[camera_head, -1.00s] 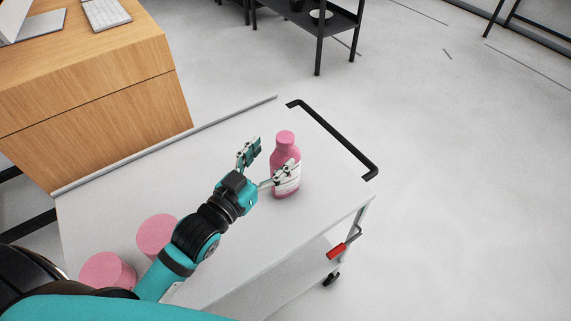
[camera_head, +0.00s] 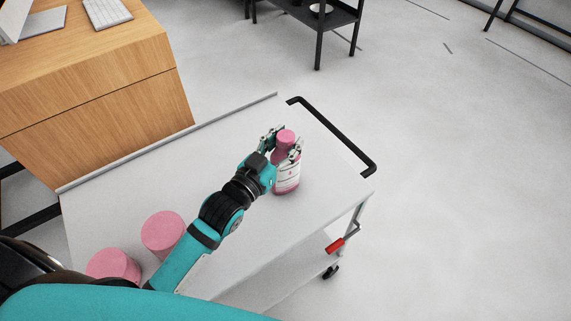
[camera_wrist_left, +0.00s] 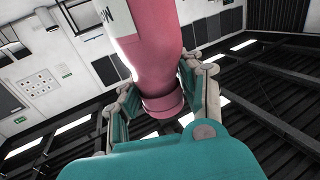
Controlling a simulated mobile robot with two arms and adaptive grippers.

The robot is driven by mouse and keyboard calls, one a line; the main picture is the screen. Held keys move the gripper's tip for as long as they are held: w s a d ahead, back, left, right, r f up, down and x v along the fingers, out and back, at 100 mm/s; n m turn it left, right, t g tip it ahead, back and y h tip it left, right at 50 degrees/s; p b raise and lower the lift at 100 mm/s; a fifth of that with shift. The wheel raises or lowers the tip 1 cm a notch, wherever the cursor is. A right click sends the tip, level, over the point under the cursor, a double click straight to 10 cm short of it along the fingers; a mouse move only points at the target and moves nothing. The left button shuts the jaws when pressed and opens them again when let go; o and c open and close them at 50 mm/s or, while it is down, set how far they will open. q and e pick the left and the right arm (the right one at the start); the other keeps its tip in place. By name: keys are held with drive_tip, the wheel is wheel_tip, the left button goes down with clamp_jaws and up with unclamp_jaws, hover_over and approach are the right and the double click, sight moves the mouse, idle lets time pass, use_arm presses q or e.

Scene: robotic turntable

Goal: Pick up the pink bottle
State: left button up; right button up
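The pink bottle (camera_head: 287,176), with a white label, stands upright on the white cart top (camera_head: 240,225) near its handle end. My left gripper (camera_head: 281,143) is at the bottle's upper part, with one finger on each side of it. In the left wrist view the bottle's neck and cap (camera_wrist_left: 162,103) lie between the two fingers (camera_wrist_left: 160,92). A narrow gap shows beside the left finger; contact at the right finger is unclear. The fingers look open around the bottle. My right gripper is not in view.
Two more pink round-topped objects (camera_head: 163,232) (camera_head: 114,264) stand at the cart's near left, beside my left arm. A black handle (camera_head: 335,138) edges the cart's far right. A wooden desk (camera_head: 95,85) stands to the left and a black shelf (camera_head: 335,15) at the back.

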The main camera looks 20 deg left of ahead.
use_arm(q)
clamp_jaws()
drive_tip(key=shift+f, duration=0.15)
idle(0.6)
